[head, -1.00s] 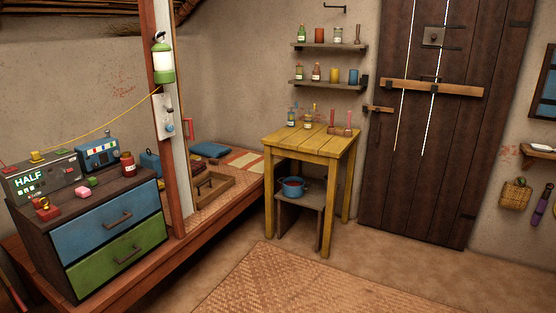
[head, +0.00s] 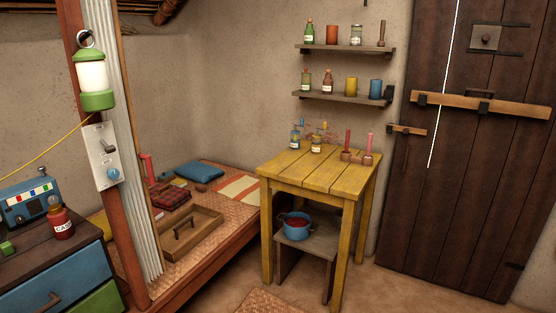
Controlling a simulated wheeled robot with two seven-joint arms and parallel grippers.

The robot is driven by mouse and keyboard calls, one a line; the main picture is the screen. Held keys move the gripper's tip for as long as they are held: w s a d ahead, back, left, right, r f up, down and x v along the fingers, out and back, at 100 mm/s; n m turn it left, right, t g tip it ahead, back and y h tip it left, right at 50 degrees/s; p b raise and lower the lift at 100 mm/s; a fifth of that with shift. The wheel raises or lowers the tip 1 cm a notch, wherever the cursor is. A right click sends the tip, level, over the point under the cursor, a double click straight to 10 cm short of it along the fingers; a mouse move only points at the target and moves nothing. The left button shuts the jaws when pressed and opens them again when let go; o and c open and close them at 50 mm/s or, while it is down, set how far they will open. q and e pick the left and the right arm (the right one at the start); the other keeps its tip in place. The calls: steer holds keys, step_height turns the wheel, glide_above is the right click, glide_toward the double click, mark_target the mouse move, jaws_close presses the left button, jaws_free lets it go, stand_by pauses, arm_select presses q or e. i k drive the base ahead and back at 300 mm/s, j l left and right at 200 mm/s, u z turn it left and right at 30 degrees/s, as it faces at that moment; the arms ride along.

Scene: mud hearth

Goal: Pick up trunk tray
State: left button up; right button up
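A shallow brown wooden tray (head: 207,239) with a dark handle in its middle lies flat on the woven mat of the raised platform, behind the red post and left of the yellow table. I take it to be the trunk tray. Its left end is close to the corrugated strip by the post. Neither of my grippers shows in the head view.
The red post (head: 112,220) with a switch panel (head: 102,157) and hanging lantern (head: 94,75) stands left of the tray. A yellow table (head: 322,172) stands to its right. A folded plaid cloth (head: 170,196) and blue cushion (head: 198,171) lie behind it. A blue-drawered chest (head: 55,285) is front left.

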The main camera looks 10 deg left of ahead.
mark_target(183, 231)
steer(key=i, duration=2.45)
steer(key=u, duration=0.4)
